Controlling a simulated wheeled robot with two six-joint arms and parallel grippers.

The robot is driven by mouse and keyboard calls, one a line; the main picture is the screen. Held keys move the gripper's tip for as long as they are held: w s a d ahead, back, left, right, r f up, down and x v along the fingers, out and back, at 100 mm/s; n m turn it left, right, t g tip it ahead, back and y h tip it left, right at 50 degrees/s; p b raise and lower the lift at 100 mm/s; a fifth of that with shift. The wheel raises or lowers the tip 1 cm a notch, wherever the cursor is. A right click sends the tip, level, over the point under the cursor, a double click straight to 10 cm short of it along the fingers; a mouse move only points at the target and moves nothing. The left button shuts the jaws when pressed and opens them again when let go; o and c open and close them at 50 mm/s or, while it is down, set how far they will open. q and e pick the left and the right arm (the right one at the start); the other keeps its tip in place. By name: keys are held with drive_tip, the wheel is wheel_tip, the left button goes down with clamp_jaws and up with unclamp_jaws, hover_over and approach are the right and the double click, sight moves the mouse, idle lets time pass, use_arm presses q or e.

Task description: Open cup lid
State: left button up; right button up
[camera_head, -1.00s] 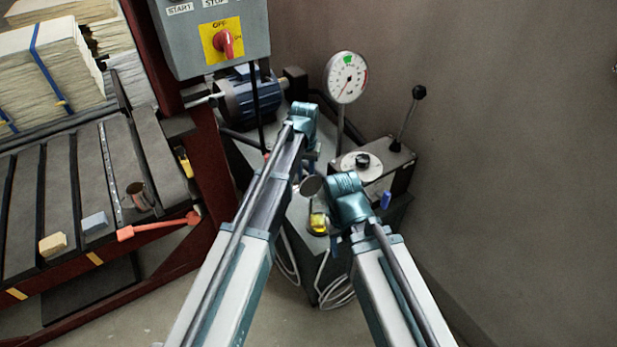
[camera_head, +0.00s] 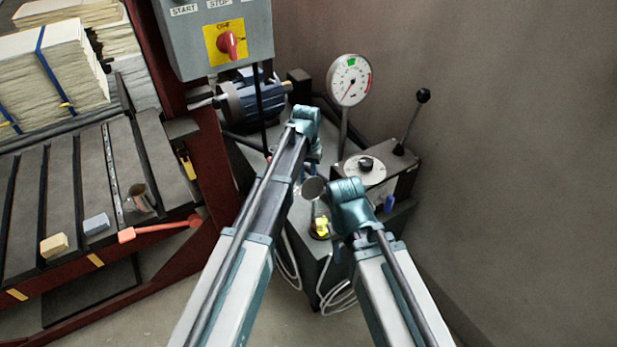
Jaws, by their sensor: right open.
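A small cup with yellow contents (camera_head: 320,226) stands on the grey machine base, between my two arms. A round grey disc (camera_head: 313,188), which looks like its lid, is just above it and tilted up; I cannot tell whether it is attached. My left gripper (camera_head: 309,170) points down behind the disc, mostly hidden by its own wrist, and its jaws cannot be made out. My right gripper (camera_head: 336,248) is open, low and to the right of the yellow cup, partly hidden by its wrist. I cannot tell whether either gripper touches the cup or disc.
A dial gauge (camera_head: 350,80) and a lever box (camera_head: 395,180) stand behind and right of my arms. A motor (camera_head: 252,98) and a control box (camera_head: 215,35) are at the upper left. A metal mug (camera_head: 140,198) sits on the slatted bench at left.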

use_arm(q)
drive_tip(key=o, duration=0.5)
drive_tip(key=shift+s+a+f, duration=0.15)
drive_tip(key=shift+a+f, duration=0.05)
drive_tip(key=shift+a, duration=0.55)
drive_tip(key=shift+d+r, duration=0.1)
drive_tip(key=shift+d, duration=0.15)
drive_tip(key=shift+r, duration=0.1)
wheel_tip(320, 180, up, 14)
drive_tip(key=p, duration=1.4)
drive_tip(key=shift+f, duration=0.2)
